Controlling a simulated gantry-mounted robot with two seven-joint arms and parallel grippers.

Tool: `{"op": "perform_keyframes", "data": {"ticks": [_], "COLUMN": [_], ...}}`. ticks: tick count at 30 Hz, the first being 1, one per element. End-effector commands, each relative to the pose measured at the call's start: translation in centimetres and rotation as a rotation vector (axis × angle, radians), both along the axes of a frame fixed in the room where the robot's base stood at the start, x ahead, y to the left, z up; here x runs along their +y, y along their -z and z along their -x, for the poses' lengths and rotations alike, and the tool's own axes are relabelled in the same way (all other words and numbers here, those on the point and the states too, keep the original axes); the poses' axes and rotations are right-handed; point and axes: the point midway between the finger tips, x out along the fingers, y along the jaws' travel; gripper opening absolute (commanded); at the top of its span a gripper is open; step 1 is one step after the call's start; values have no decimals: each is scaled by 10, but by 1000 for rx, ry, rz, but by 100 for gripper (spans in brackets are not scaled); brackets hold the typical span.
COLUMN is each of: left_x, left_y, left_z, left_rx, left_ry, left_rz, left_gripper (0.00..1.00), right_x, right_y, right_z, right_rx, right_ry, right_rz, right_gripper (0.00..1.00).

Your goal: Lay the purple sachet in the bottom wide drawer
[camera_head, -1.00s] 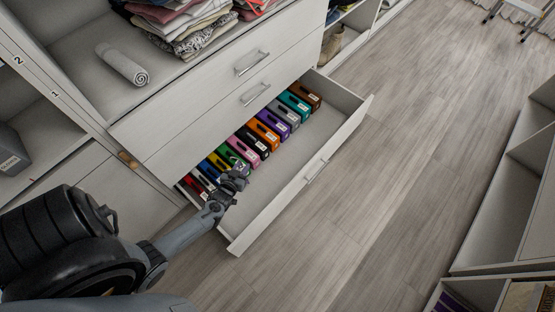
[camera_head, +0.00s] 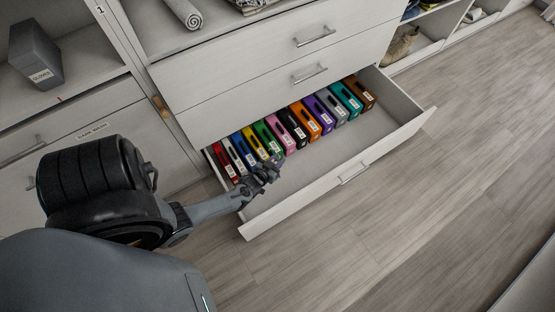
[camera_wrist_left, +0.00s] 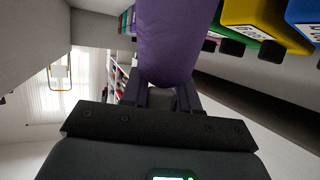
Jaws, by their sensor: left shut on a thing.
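The purple sachet (camera_wrist_left: 170,40) fills the upper middle of the left wrist view, between the fingers of my left gripper (camera_wrist_left: 163,97). My left gripper (camera_head: 267,171) is shut on it, over the left part of the open bottom wide drawer (camera_head: 300,206). In the head view I cannot clearly make out the sachet at the gripper. The drawer is pulled out and holds a row of coloured cases along its back side; its front strip of floor is bare. My right gripper is not in view.
The coloured cases (camera_head: 300,124) stand close beside the gripper. Two shut drawers with handles (camera_head: 309,73) are above. A grey box (camera_head: 36,54) sits on the left shelf. Wooden floor (camera_head: 420,220) is clear in front.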

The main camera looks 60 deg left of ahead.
Motion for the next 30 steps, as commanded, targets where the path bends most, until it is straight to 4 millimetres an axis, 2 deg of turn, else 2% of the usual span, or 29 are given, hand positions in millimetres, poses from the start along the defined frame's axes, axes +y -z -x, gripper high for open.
{"op": "perform_keyframes", "data": {"ticks": [8,18,30], "left_x": [0,0,0], "left_y": [33,33,45], "left_z": [-1,0,0], "left_rx": [0,0,0], "left_ry": [0,0,0], "left_rz": [0,0,1], "left_gripper": [0,0,0], "right_x": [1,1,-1], "right_y": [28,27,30], "right_z": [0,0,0], "right_rx": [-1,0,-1], "right_ry": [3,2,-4], "right_rz": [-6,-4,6], "right_gripper": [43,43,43]}}
